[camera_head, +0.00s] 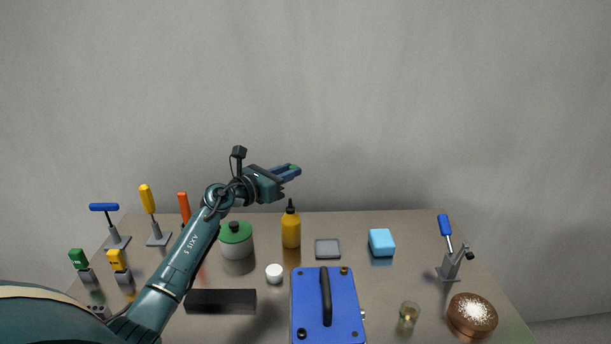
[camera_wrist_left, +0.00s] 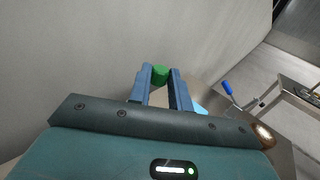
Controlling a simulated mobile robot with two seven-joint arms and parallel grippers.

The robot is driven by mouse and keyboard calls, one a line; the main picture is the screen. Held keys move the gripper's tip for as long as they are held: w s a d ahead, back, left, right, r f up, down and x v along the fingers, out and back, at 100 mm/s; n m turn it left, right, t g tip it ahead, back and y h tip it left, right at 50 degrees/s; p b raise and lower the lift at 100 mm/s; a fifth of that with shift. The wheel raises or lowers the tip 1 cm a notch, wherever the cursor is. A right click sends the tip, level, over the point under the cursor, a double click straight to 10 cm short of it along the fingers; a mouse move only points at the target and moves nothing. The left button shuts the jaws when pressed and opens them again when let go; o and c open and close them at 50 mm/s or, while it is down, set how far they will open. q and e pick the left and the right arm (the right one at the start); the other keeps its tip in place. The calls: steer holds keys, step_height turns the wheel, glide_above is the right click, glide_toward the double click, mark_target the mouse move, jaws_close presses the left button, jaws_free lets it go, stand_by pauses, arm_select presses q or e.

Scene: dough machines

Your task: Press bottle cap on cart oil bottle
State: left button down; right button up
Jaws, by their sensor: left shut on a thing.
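A yellow bottle (camera_head: 291,231) with a black pointed top stands upright at the back middle of the table. My left gripper (camera_head: 291,170) is raised above and behind the table, higher than this bottle in the head view. It is shut on a small green cylinder, which looks like a cap. In the left wrist view the green cylinder (camera_wrist_left: 160,73) sits between the two blue fingertips. In the head view only a bit of green shows at the fingertips. My right gripper is in neither view.
A blue case (camera_head: 343,307) with a black handle is at the front middle. A white jar (camera_head: 237,247) with a green lid, a small white cup (camera_head: 274,272), a grey pad (camera_head: 328,249) and a light blue block (camera_head: 381,242) surround the bottle. Several upright tools stand at left.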

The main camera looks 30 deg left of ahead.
arm_select(q)
steer(key=shift+s+a, duration=0.15)
steer(key=shift+a, duration=0.3)
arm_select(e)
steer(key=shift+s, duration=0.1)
arm_select(q)
steer(key=shift+f, duration=0.1)
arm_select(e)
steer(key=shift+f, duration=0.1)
arm_select(q)
step_height(320, 180, down, 6)
steer(key=b, duration=0.5)
steer(key=shift+f+b, duration=0.1)
steer(key=shift+b, duration=0.25)
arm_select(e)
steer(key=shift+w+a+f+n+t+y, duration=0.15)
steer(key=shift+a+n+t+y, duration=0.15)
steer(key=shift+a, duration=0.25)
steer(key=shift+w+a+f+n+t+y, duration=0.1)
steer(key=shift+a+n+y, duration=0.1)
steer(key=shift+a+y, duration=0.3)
arm_select(q)
steer(key=shift+s+n+p, duration=0.1)
steer(key=shift+n+p, duration=0.2)
steer(key=shift+p, duration=0.1)
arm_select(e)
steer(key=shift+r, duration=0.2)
